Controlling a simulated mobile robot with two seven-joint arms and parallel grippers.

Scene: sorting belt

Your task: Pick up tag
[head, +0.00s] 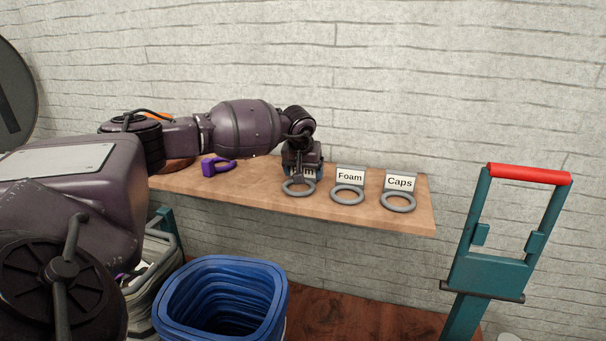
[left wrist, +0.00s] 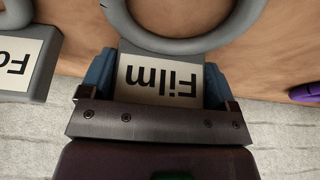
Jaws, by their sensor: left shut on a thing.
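Several grey tags with ring bases and white labels stand in a row on the wooden shelf. The Film tag (head: 299,187) is at the left of the row, partly hidden by my left gripper (head: 302,168). In the left wrist view, my left gripper (left wrist: 158,88) is shut on the Film tag (left wrist: 160,80), with a blue finger on each side of its label plate. The tag's ring (left wrist: 183,45) is over the shelf; I cannot tell whether it touches. My right gripper is not in view.
The wooden shelf (head: 422,212) runs along the white brick wall. A purple object (head: 209,168) lies on it to the left. A blue bin (head: 276,288) stands below in front, and a teal frame with a red handle (head: 530,174) is at the right.

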